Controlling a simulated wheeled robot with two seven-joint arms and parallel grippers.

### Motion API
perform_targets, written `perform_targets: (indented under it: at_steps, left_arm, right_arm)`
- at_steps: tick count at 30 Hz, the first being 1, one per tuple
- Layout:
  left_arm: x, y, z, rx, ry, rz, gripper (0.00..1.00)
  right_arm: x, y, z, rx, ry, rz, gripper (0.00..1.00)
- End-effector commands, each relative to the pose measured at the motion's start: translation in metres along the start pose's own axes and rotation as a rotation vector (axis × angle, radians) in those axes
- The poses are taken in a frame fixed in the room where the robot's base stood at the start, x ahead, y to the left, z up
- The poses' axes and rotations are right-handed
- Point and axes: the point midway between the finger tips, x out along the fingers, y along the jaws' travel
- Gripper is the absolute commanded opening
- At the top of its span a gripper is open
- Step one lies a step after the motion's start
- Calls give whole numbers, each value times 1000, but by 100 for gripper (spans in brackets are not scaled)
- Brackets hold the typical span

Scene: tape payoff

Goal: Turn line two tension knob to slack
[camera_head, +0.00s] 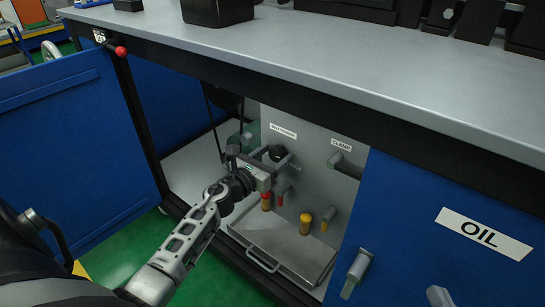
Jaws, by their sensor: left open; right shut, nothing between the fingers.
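The dark round knob (277,153) sits on the grey back panel inside the open cabinet, below a small label (283,130) that seems to mention tension. No "line two" marking or slack mark is readable. My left gripper (266,171) reaches into the cabinet from the lower left and is open. Its fingers are close around or in front of the knob; I cannot tell whether they touch it. The gripper hides the knob's lower part. My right gripper is not clearly in view.
A label reading CLAMP (341,144) is above a grey handle (347,166). Red-and-orange and yellow handles (305,223) stand over a metal tray (285,248). The worktop (330,52) overhangs. A blue door (75,150) stands open at left; a panel marked OIL (484,232) is at right.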

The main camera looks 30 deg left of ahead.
Motion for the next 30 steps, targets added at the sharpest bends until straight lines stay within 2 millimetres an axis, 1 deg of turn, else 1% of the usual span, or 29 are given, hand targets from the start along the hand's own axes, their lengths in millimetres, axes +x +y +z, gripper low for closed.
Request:
perform_targets:
  at_steps: [2,3,5,6,7,8,14,20,26,30]
  left_arm:
    - [0,0,0,0,0,0,61]
    - [0,0,0,0,0,0,58]
    - [0,0,0,0,0,0,42]
    - [0,0,0,0,0,0,30]
    - [0,0,0,0,0,0,22]
    - [0,0,0,0,0,0,16]
    - [-1,0,0,-5,0,0,16]
    - [-1,0,0,-53,1,-1,16]
    - [-1,0,0,-177,1,-1,16]
    - [-1,0,1,-299,1,-2,16]
  right_arm:
    - [0,0,-1,0,3,0,0]
    - [0,0,-1,1,3,0,0]
    - [0,0,-1,1,4,0,0]
    - [0,0,-1,1,4,0,0]
    - [0,0,-1,1,4,0,0]
    - [0,0,-1,0,4,0,0]
    - [0,0,-2,0,4,0,0]
    - [0,-1,-2,-4,4,2,0]
    - [0,0,-4,-14,1,7,0]
    - [0,0,-3,-24,-6,14,0]
